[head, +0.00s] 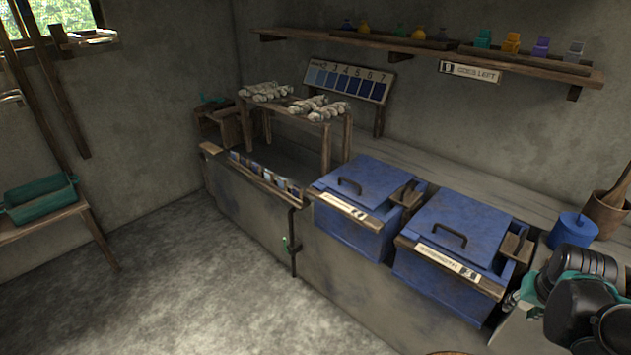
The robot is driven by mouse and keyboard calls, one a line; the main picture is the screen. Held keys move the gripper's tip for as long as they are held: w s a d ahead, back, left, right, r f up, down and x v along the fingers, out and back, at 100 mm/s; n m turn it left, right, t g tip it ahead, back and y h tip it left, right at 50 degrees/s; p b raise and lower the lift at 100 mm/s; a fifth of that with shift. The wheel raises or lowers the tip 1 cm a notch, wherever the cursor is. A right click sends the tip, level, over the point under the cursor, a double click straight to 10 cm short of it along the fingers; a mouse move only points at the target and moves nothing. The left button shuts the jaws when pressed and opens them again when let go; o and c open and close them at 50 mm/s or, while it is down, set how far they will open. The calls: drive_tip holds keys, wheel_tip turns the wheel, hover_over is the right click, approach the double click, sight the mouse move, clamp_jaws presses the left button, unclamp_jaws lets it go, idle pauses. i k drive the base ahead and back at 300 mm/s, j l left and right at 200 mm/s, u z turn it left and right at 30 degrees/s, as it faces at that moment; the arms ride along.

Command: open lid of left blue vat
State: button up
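The left blue vat (348,233) is set into the stone counter, right of the middle in the head view. Its flat blue lid (375,178) lies shut on top. A dark bar handle (350,183) stands on the lid's left part. A wooden strip with a white label (343,206) runs along the vat's front edge. A wooden piece (408,194) sits at the lid's right side. Dark and teal parts at the lower right look like my arm, well right of the left vat. I see no gripper fingers.
A second blue vat (440,285) with a shut lid stands just right. A blue canister (573,230) and a wooden mortar (606,212) stand farther right. A wooden rack (325,130) with pale bundles stands behind left. The grey floor (170,290) at left is clear.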

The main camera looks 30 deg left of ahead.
sight(368, 181)
drive_tip(key=u, duration=0.95)
